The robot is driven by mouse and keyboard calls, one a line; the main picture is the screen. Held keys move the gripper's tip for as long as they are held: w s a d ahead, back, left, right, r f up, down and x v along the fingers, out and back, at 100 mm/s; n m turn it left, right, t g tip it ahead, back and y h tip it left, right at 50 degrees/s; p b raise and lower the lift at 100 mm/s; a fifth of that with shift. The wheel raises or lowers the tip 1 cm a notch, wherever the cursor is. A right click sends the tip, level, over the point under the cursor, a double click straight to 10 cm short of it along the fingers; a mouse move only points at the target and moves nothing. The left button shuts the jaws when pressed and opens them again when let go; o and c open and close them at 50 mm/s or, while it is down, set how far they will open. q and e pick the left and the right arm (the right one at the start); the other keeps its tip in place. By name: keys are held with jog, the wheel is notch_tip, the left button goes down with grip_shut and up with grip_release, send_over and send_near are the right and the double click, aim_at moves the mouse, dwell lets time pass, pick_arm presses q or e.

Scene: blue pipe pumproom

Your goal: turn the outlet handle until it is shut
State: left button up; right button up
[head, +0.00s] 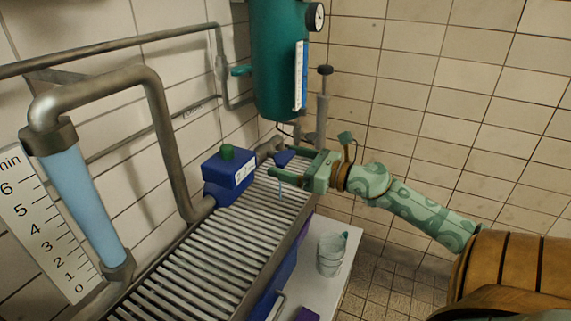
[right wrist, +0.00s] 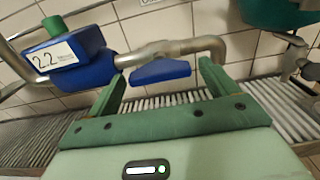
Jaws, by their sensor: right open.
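A blue lever handle (head: 284,158) sits on the grey pipe just right of the blue pump box. It also shows in the right wrist view as a flat blue plate (right wrist: 160,72) hanging under the pipe. My right gripper (head: 273,161) is open. In the right wrist view its two green fingers (right wrist: 162,71) point at the blue handle, one towards each end, with gaps on both sides. The gripper does not hold the handle. No label marking the outlet is readable. My left gripper is not in view.
The blue pump box (head: 230,175) with a green knob and a 2.2 display stands left of the handle. A slatted grey rack (head: 190,270) lies below. A teal tank (head: 275,60) stands behind.

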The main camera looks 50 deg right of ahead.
jog(key=shift+w+a, duration=0.1)
jog(key=shift+w, duration=0.3)
jog(key=c, duration=1)
jog(key=shift+r, duration=0.1)
